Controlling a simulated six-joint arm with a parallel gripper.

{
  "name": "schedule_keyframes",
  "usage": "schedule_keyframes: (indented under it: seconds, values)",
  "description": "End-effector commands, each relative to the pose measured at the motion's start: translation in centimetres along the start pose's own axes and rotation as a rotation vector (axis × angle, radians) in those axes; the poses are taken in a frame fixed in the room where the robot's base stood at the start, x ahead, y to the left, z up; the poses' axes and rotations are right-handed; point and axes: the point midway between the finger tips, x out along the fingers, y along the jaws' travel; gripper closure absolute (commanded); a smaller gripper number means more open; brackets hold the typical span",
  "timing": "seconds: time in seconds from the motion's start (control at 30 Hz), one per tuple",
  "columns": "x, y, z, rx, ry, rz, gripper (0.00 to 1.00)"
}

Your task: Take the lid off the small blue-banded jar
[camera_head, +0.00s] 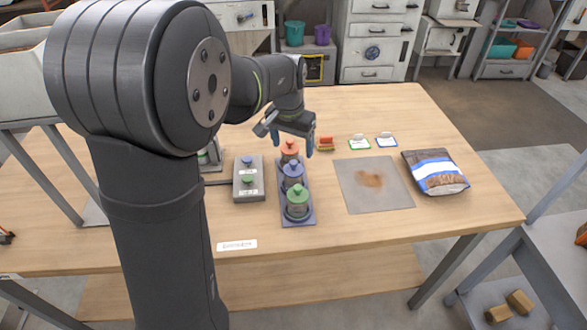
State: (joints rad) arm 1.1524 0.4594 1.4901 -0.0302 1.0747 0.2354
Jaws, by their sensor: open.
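Three small jars stand in a row on a grey-purple tray (298,221) on the table. The middle jar (293,181) is blue and has its knobbed lid (292,169) on. The jar behind it has an orange-red lid (289,146), and the nearest jar (297,207) has a green one. My gripper (292,144) is open at the far end of the row, its blue-tipped fingers apart on either side of the orange-red lid in the picture. I cannot tell whether they touch it. Nothing is seen between the fingers except that lid.
A grey box (249,188) with a blue and a green button stands left of the tray. To the right lie a grey mat (348,200) with a brown patch and a filled bag (437,173). A red-and-yellow item (325,144) and small cards (359,142) lie behind.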

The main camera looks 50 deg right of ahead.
Motion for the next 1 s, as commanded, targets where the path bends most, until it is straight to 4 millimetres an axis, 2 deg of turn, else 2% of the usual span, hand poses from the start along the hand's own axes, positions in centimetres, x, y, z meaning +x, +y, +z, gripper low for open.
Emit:
schedule_keyframes:
  seconds: [0.1, 0.27, 0.6, 0.87, 0.9, 1.0]
  values:
    - [1.6, 0.0, 0.0, 0.000, -0.002, 0.001, 0.24]
    - [2.5, 0.0, 0.0, 0.000, 0.000, 0.000, 0.24]
    - [6.9, 0.0, 0.3, -0.001, -0.001, -0.001, 0.24]
    - [7.3, 0.0, 0.2, -0.001, 0.000, -0.002, 0.24]
    - [7.3, 0.0, 0.2, -0.001, 0.000, -0.002, 0.26]
    - [7.3, 0.0, 0.2, -0.001, 0.000, -0.002, 0.46]
